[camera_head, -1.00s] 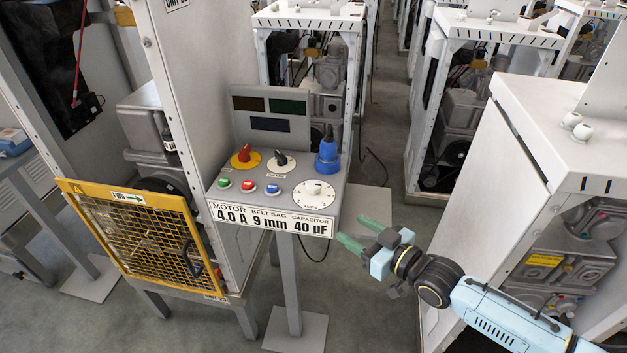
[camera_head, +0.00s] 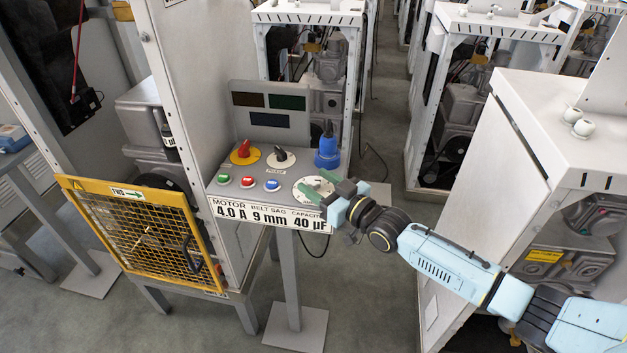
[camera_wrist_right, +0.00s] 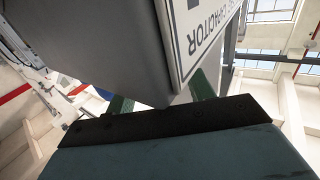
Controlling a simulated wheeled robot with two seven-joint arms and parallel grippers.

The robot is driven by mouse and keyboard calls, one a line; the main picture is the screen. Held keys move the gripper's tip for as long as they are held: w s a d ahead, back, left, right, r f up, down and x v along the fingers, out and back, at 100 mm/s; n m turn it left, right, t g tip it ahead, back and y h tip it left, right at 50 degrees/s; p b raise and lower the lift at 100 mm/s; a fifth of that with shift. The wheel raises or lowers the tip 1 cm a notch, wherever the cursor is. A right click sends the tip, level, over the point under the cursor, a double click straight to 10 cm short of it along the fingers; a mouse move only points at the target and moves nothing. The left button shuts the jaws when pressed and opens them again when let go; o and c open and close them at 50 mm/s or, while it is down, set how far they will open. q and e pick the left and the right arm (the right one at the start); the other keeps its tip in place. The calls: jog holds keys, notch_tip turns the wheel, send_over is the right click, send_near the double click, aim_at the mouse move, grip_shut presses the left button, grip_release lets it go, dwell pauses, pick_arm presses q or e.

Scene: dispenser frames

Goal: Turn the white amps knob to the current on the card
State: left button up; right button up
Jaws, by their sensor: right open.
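The white amps dial (camera_head: 301,192) lies at the front right of the grey control panel, partly covered by my right gripper. Its knob's setting cannot be read. The card (camera_head: 271,215) on the panel's front edge reads MOTOR 4.0 A, BELT SAG 9 mm and CAPACITOR 40 µF. My right gripper (camera_head: 320,184) is open, its green fingers over the dial from the right; I cannot tell whether they touch the knob. In the right wrist view, the fingers (camera_wrist_right: 161,98) show on either side of the panel's corner, with part of the card (camera_wrist_right: 205,40) upside down. My left gripper is not in view.
A yellow mesh guard (camera_head: 145,235) stands left; a white cabinet (camera_head: 480,190) stands right.

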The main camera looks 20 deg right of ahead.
jog(key=shift+x, duration=0.85)
jog(key=c, duration=0.9)
jog(key=n+g+y+b, duration=0.1)
jog(key=y+b, duration=0.1)
jog(key=b, duration=0.1)
jog(key=n+g+y+b, duration=0.1)
jog(key=b, duration=0.3)
jog(key=shift+d+f+n+y, duration=0.1)
jog(key=shift+f+n+y, duration=0.05)
jog(key=shift+n+y, duration=0.25)
jog(key=shift+c, duration=0.2)
jog(key=shift+n+g+y+b, duration=0.6)
jog(key=shift+g+b, duration=0.05)
jog(key=shift+g, duration=0.05)
jog(key=shift+n+g+y, duration=1.4)
jog(key=shift+g, duration=0.5)
jog(key=shift+n+g+y+b, duration=0.6)
jog(key=shift+n+g+b, duration=0.25)
jog(key=shift+g, duration=0.45)
jog(key=shift+n+g, duration=0.25)
jog(key=shift+g, duration=0.05)
